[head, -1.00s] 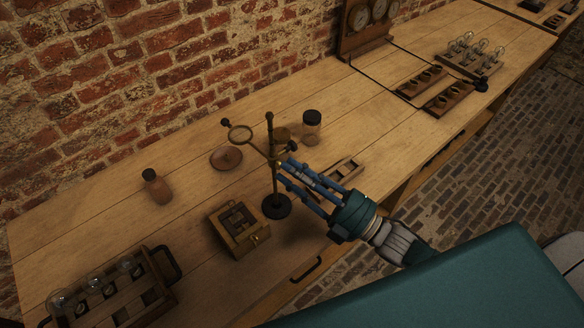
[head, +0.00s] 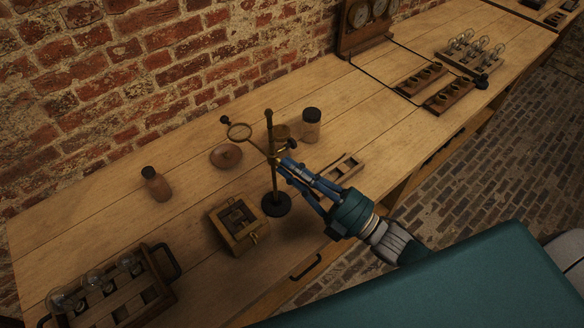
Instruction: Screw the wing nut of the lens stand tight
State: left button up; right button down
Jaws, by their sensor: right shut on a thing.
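The lens stand (head: 276,205) stands upright on the workbench, with a dark round base, a thin brass post and a ring-shaped lens (head: 240,132) on an arm to the upper left. My right gripper (head: 283,165) reaches in from the right and is at the clamp partway up the post. Its fingers are shut on the wing nut, which they mostly hide. My left gripper is not in view.
Behind are a round wooden lid (head: 226,156) and a dark-capped jar (head: 311,125). A brown bottle (head: 156,184) stands left. The front-left holds a bulb crate (head: 160,300).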

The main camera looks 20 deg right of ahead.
aim_at(278, 164)
jog(key=shift+s+a+r+m+t+h+p, duration=0.35)
jog(key=shift+m+h+p, duration=1.6)
jog(key=shift+m, duration=3.75)
jog(key=shift+a+m+t+h+p, duration=0.1)
jog(key=shift+a+m+h+p, duration=0.5)
jog(key=shift+m+h+p, duration=3.25)
jog(key=shift+s+a+r+m+t+h+b, duration=0.2)
jog(key=shift+a+m+h+b, duration=0.4)
jog(key=shift+m, duration=6.95)
jog(key=shift+w+d+h, duration=0.1)
jog(key=shift+d+h, duration=0.05)
jog(key=shift+h, duration=0.15)
